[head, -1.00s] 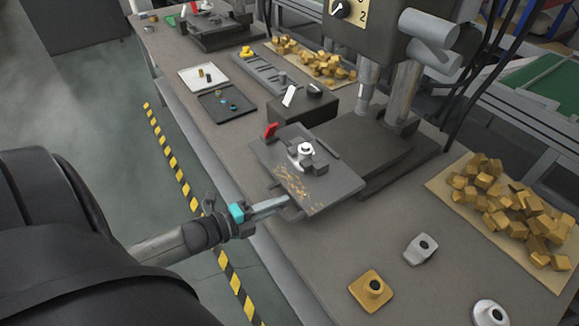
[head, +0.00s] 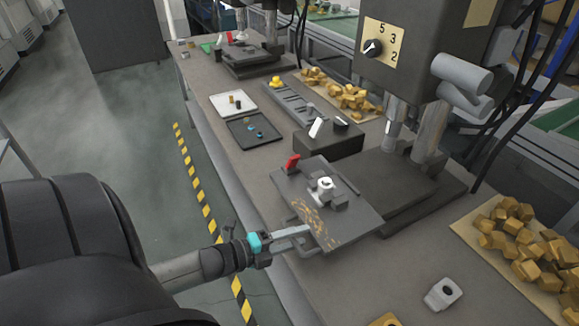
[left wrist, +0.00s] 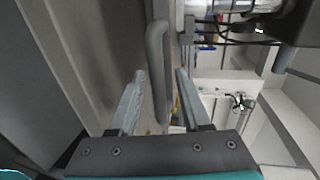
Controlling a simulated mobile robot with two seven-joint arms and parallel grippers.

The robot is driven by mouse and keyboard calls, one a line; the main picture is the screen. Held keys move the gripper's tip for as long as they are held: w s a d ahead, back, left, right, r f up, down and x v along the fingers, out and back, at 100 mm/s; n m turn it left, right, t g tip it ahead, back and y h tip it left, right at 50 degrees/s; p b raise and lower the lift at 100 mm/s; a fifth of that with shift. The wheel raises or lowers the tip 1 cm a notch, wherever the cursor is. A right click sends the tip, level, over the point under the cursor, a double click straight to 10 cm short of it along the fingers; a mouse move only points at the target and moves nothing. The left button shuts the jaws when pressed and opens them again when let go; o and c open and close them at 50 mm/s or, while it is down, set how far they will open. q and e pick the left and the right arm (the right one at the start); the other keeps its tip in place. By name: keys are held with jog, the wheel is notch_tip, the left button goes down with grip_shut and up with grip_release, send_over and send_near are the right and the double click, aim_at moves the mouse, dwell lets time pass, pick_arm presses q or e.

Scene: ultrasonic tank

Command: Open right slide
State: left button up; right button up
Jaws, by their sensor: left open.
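The slide (head: 352,229) on the near press is a dark flat plate with a silver fixture (head: 324,188) and a red-tipped lever (head: 292,162). Brass-coloured shavings lie on its front half. Its bar handle (head: 311,252) is on the edge facing the table's front, by my left gripper (head: 308,232). In the left wrist view, the grey handle (left wrist: 157,52) runs between the two open fingers of my left gripper (left wrist: 160,76), apparently without being clamped. The right gripper is in no frame.
The press column (head: 430,130) and its base (head: 400,185) stand behind the slide. A grey part (head: 443,293) and brass blocks (head: 520,235) lie to the right. A dark box with switches (head: 328,142), trays and a second press (head: 250,58) stand farther back.

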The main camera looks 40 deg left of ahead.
pick_arm(q)
jog(key=shift+s, duration=0.1)
jog(key=p+v, duration=0.1)
jog(key=v, duration=1.4)
jog(key=shift+a, duration=0.1)
jog(key=s+f+n+g+y+b, duration=0.25)
jog(key=f+n, duration=0.35)
jog(key=f, duration=0.7)
jog(key=s+f+n+g+y+b, duration=0.1)
jog(key=s+f+n+g+y, duration=0.4)
jog(key=f, duration=0.7)
jog(key=s+d+f+n+g+h+b, duration=0.1)
jog(key=s+d+f+n+g, duration=0.2)
jog(key=d+f, duration=0.5)
jog(key=s+d+f+n+g+h+b, duration=0.1)
jog(key=s+d+f+n+g+b, duration=0.1)
jog(key=s+d+f+n, duration=0.3)
jog(key=s+d+f+g, duration=0.1)
jog(key=s+d+f, duration=0.1)
jog(key=d+f, duration=0.1)
jog(key=shift+s+f, duration=0.3)
jog(key=shift+s, duration=0.05)
